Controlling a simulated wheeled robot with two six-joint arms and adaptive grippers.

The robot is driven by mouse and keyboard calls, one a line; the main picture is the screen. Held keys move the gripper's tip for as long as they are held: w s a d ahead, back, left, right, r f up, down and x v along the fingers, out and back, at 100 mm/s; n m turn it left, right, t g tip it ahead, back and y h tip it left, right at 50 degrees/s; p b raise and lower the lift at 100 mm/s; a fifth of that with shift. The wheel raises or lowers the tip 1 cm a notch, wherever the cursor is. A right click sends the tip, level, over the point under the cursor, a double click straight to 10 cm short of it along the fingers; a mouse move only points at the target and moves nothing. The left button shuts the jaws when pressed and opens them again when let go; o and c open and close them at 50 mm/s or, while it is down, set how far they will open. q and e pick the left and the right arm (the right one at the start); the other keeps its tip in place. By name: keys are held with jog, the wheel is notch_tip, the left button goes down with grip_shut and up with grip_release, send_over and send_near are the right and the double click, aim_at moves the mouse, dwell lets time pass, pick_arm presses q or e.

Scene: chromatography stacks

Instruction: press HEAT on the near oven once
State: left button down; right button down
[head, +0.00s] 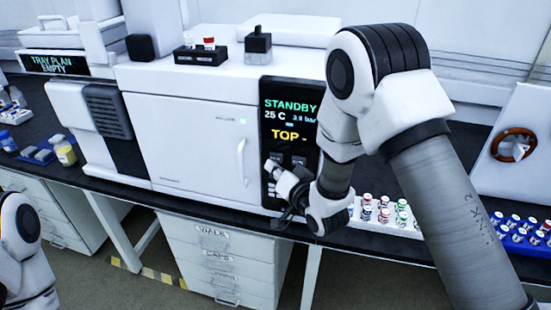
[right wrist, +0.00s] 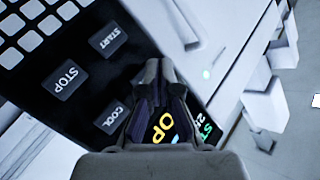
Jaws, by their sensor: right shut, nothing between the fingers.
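The near oven is a white cabinet with a closed door (head: 190,145) and a black control panel (head: 290,125) on its right side. Its display reads STANDBY, 25 C and TOP -. In the right wrist view the panel has keys marked STOP (right wrist: 66,79), START (right wrist: 108,41) and COOL (right wrist: 115,116), plus a pale keypad (right wrist: 33,25). No HEAT label is visible; my gripper covers part of the panel beside START and COOL. My right gripper (head: 277,177) is shut and empty at the lower panel, also seen in the wrist view (right wrist: 158,72). I cannot tell whether it touches a key.
A rack of capped vials (head: 386,220) stands on the bench right of the oven, and a blue vial rack (head: 520,232) lies farther right. A small black rack (head: 201,54) and a dark block (head: 258,44) sit on top. Drawers (head: 222,262) are below the bench.

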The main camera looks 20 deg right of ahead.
jog(key=shift+w+d, duration=0.25)
jog(key=shift+w, duration=0.1)
jog(key=shift+w+d, duration=0.25)
jog(key=shift+w, duration=0.15)
dwell(0.8)
jog(key=shift+s+a, duration=0.55)
jog(key=shift+s, duration=0.2)
jog(key=s+a, duration=0.1)
jog(key=s, duration=0.1)
jog(key=s+a, duration=0.1)
jog(key=s, duration=0.1)
jog(key=shift+a+b, duration=0.3)
jog(key=shift+a, duration=0.05)
dwell(0.7)
